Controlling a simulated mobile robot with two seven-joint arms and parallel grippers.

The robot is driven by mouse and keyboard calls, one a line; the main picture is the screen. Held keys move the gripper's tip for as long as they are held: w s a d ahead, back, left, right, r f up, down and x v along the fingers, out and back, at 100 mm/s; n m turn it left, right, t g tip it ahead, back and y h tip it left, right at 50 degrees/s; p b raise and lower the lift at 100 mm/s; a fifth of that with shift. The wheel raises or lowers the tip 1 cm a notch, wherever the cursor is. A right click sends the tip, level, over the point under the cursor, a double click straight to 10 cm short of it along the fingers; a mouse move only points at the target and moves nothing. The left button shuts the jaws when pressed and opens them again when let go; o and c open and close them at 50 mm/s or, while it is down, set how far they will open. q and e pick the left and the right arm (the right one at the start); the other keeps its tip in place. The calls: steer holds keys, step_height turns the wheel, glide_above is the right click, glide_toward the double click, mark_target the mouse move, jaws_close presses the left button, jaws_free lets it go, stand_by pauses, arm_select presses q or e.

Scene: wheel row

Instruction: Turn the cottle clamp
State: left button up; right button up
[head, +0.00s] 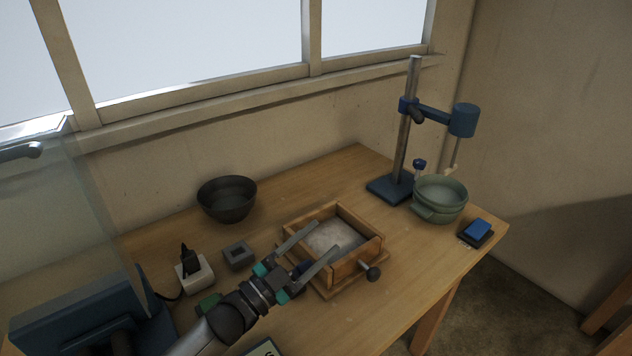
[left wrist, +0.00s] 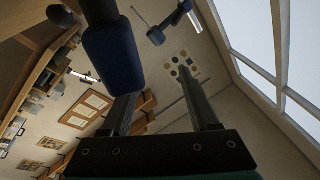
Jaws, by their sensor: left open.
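The cottle (head: 359,267) is an open wooden box frame on a board, with pale grey material (head: 335,238) inside. A dark blue part (head: 301,269) shows between the fingers, mostly hidden. In the left wrist view, my open fingers (left wrist: 160,95) show beside a close blue block on a dark bar (left wrist: 110,55); I cannot tell whether this is the clamp. My right gripper is out of view.
A dark bowl (head: 227,199) stands behind left, near a grey block (head: 239,256) and a white socket box (head: 195,276). A blue stand (head: 389,189), green pot (head: 439,198) and blue pad (head: 477,230) occupy the right. The table right of the cottle is partly clear.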

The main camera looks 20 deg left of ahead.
arm_select(q)
step_height(320, 180, up, 15)
steer(key=p, duration=0.4)
steer(key=shift+c, duration=0.4)
